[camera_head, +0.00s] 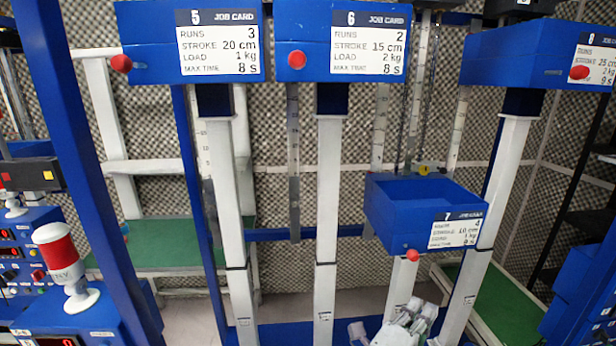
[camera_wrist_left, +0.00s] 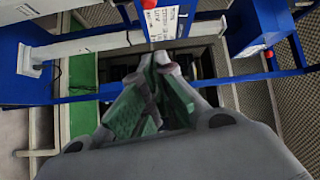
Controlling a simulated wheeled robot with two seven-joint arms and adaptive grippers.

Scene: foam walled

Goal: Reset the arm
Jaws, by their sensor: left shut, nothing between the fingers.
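My right gripper is in neither view.
Blue boxes with job cards 5 (camera_head: 150,65), 6 (camera_head: 305,70) and 8 (camera_head: 500,70) stand high on white posts. Box 7 sits lower. Green benches (camera_head: 175,245) lie behind, before foam walls.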

